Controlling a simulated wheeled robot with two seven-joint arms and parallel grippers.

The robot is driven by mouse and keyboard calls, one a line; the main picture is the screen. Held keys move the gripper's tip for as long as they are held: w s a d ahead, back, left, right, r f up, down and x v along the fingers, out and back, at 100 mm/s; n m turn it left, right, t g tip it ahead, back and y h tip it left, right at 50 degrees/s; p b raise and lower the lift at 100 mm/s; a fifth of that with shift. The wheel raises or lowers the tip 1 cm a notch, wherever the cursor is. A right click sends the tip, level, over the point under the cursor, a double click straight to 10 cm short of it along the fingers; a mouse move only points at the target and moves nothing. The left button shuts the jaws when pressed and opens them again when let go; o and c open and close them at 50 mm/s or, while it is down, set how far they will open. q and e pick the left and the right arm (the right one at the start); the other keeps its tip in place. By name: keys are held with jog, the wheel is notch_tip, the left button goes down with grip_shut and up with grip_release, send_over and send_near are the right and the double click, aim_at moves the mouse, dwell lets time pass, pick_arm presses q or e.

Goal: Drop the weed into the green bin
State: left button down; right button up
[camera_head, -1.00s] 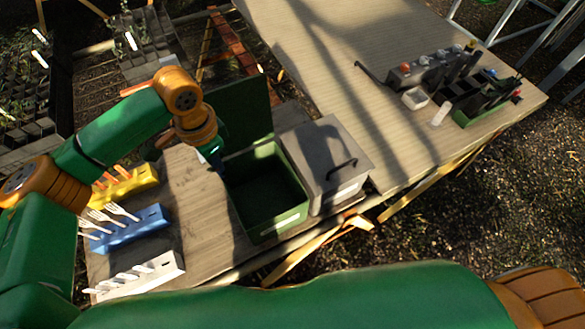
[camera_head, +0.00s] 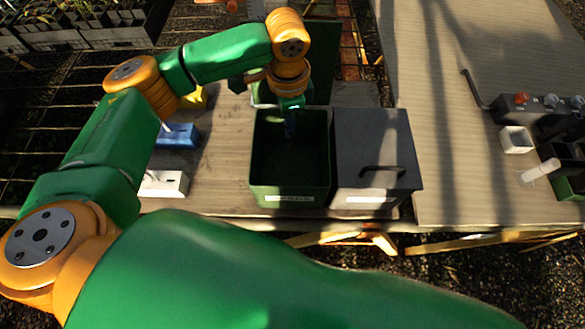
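The green bin (camera_head: 289,197) stands open on the wooden table, in the middle of the view. Its inside is dark and I cannot make out anything in it. My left gripper (camera_head: 291,130) points down over the back part of the bin. Its fingers are small and dark against the bin, so I cannot tell whether they are open or shut. No weed can be made out at the fingers or on the table. My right gripper is not in view.
A grey lidded box (camera_head: 374,150) with a handle stands right beside the bin. Blue (camera_head: 178,135) and white (camera_head: 164,184) holders stand to the left. A black rack (camera_head: 560,128), white cup (camera_head: 515,139) and white tube (camera_head: 538,172) are at far right.

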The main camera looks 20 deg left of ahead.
pick_arm(q)
jog(key=shift+a, duration=0.2)
jog(key=c, duration=1)
grip_release()
jog(key=shift+d, duration=0.1)
notch_tip(320, 180, up, 7)
jog(key=shift+s, duration=0.1)
